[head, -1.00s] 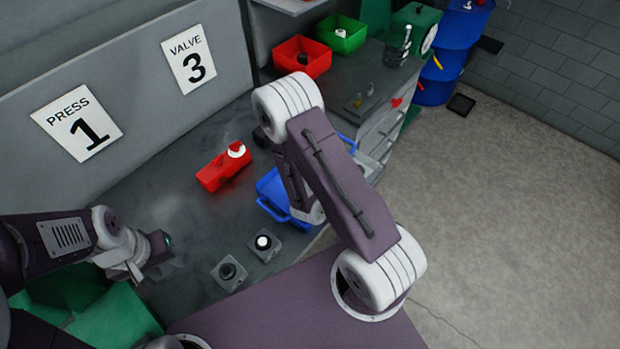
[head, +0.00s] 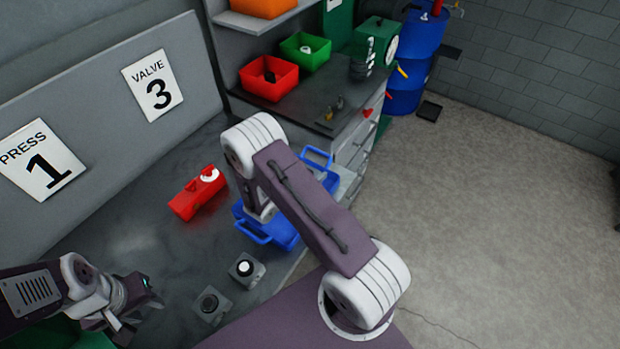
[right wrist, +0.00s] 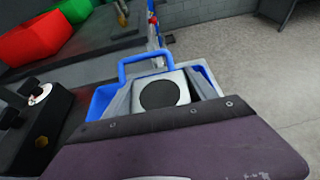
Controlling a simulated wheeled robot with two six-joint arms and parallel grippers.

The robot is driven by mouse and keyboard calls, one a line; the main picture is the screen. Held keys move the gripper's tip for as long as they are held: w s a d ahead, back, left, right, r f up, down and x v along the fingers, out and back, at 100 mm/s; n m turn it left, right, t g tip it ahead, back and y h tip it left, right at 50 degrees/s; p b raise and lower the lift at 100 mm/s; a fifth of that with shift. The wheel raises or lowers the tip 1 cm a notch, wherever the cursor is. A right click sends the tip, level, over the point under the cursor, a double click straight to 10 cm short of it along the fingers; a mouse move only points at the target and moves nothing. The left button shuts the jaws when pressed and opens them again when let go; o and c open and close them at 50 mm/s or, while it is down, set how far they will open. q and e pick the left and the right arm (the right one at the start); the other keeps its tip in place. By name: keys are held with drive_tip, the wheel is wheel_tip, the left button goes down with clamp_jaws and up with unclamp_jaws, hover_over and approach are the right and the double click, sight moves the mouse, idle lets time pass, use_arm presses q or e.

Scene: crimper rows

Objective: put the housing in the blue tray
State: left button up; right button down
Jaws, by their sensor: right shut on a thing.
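The blue tray (head: 285,236) lies on the bench, with a raised handle at each end; my right arm covers much of it. In the right wrist view the blue tray (right wrist: 103,100) is below and around a pale grey housing (right wrist: 180,78) with a round dark opening. My right gripper (right wrist: 162,96) is shut on the housing, over the tray; I cannot tell whether the housing touches the tray floor. In the head view the right gripper is hidden behind its arm. My left gripper (head: 143,292) is over the bench at lower left, away from the tray; its jaw gap is unclear.
A red block with a white disc (head: 200,192) is left of the tray. A red bin (head: 268,84) and a green bin (head: 305,50) stand behind.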

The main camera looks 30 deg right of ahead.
wheel_tip(320, 180, down, 3)
drive_tip(key=shift+f+p, duration=0.15)
drive_tip(key=shift+p, duration=0.2)
drive_tip(key=shift+f, duration=0.35)
drive_tip(key=shift+f, duration=0.2)
drive_tip(key=shift+c, duration=1.4)
unclamp_jaws()
drive_tip(key=shift+r, duration=0.1)
